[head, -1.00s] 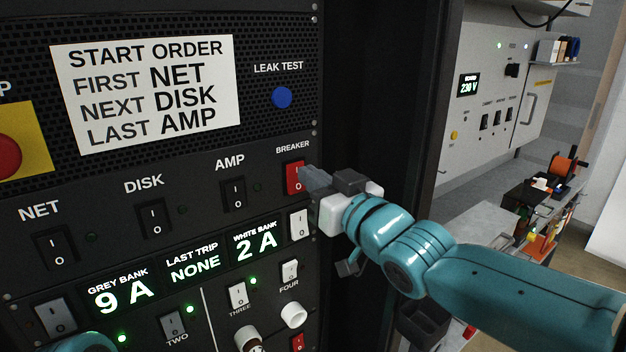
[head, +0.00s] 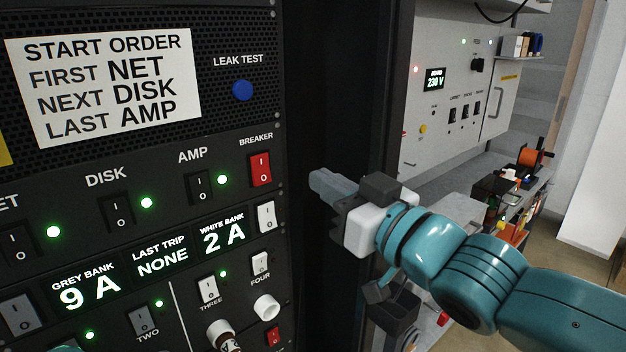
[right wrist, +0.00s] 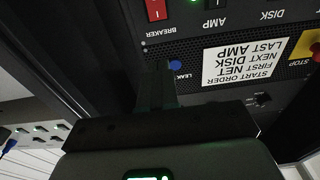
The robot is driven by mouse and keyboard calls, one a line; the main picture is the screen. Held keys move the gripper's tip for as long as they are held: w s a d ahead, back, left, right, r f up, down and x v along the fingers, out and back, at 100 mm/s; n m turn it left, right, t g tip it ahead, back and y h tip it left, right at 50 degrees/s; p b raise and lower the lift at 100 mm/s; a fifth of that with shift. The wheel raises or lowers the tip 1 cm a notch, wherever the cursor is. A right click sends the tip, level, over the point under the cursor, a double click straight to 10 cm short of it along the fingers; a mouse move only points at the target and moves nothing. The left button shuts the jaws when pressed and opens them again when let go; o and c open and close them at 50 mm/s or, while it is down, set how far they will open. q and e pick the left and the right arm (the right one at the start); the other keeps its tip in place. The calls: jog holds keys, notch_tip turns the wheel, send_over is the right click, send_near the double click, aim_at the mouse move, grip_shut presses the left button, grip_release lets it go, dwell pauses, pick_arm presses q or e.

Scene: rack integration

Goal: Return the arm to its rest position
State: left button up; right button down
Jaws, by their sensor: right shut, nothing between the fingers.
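My right gripper (head: 330,184) is shut and empty, in front of the dark gap to the right of the rack panel and apart from the red breaker switch (head: 260,169). In the right wrist view its fingers (right wrist: 157,85) point at the panel, which appears upside down with the breaker switch (right wrist: 156,10) at the top. Green lamps glow beside the NET switch (head: 19,243), the DISK switch (head: 117,212) and the AMP switch (head: 200,187). My left gripper does not show; only a sliver of teal is at the bottom left edge.
The displays (head: 160,256) read 9 A, NONE and 2 A. A blue leak test button (head: 242,90) sits beside the start order label (head: 105,82). A grey wall cabinet (head: 455,110) reads 230 V. A cluttered bench (head: 448,212) stands behind my right arm.

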jog(key=w+d+f+m+g+h, duration=0.2)
jog(key=f, duration=0.9)
jog(key=w+d+f+m+g+h, duration=0.1)
jog(key=w+f, duration=0.1)
jog(key=f, duration=1)
jog(key=w+d+f+m+g+h, duration=0.2)
jog(key=f, duration=0.9)
jog(key=s+d+f+m+g+h, duration=0.1)
jog(key=s+f+m+g, duration=0.1)
jog(key=s+f, duration=0.5)
jog(key=s+d+f+m+g, duration=0.1)
jog(key=s+f+g, duration=0.15)
jog(key=f, duration=0.95)
jog(key=s+f+g, duration=0.2)
jog(key=s+f, duration=0.3)
jog(key=s, duration=0.4)
jog(key=s+f+m+g+h, duration=0.1)
jog(key=s+f+g, duration=0.2)
jog(key=s, duration=0.6)
jog(key=shift+f, duration=0.85)
jog(key=shift+a+g, duration=0.1)
jog(key=shift+g, duration=0.15)
